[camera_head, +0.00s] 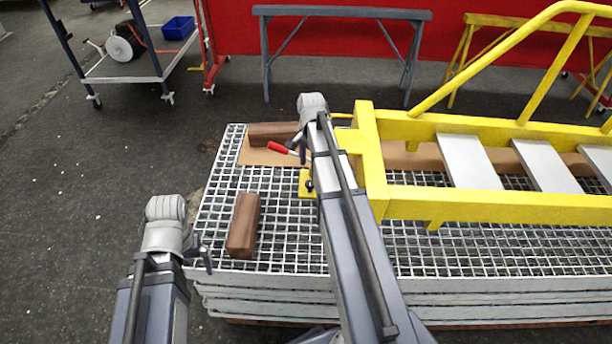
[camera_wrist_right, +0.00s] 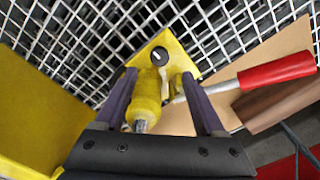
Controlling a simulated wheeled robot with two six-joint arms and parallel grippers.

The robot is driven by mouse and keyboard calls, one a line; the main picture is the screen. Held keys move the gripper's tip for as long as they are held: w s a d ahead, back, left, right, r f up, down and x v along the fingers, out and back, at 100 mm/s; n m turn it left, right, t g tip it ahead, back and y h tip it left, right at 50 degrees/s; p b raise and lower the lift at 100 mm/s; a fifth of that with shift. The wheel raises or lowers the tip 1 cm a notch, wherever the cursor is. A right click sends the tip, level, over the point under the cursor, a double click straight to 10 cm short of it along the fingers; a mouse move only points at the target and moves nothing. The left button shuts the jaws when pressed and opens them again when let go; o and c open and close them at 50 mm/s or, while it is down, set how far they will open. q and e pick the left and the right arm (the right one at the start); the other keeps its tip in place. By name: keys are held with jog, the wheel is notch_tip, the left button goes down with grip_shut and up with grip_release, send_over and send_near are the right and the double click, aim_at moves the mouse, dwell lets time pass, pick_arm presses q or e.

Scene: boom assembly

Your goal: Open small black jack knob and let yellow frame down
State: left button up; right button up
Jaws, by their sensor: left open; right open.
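The yellow frame (camera_head: 480,207) lies across the right side of the grating, its left end beside my right arm. A yellow jack (camera_wrist_right: 148,98) with a red handle (camera_wrist_right: 277,69) stands at that end. The red handle also shows in the head view (camera_head: 279,148). A small round black knob (camera_wrist_right: 160,56) sits on the jack's yellow base plate; it also shows in the head view (camera_head: 309,186). My right gripper (camera_wrist_right: 158,80) is open, its fingers on either side of the jack's body, with the knob just beyond the fingertips. My left gripper (camera_head: 203,252) is open and empty at the grating's left edge.
A brown block (camera_head: 244,226) lies on the grating (camera_head: 283,235) between my arms. Another brown block (camera_head: 272,134) lies on a cardboard sheet behind the jack. A grey trestle (camera_head: 340,12) and a cart (camera_head: 125,70) stand behind. The floor to the left is clear.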

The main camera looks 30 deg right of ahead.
aim_at(310, 183)
jog(key=shift+f+b, duration=3.95)
jog(key=shift+r, duration=0.1)
jog(key=shift+c, duration=0.4)
grip_shut()
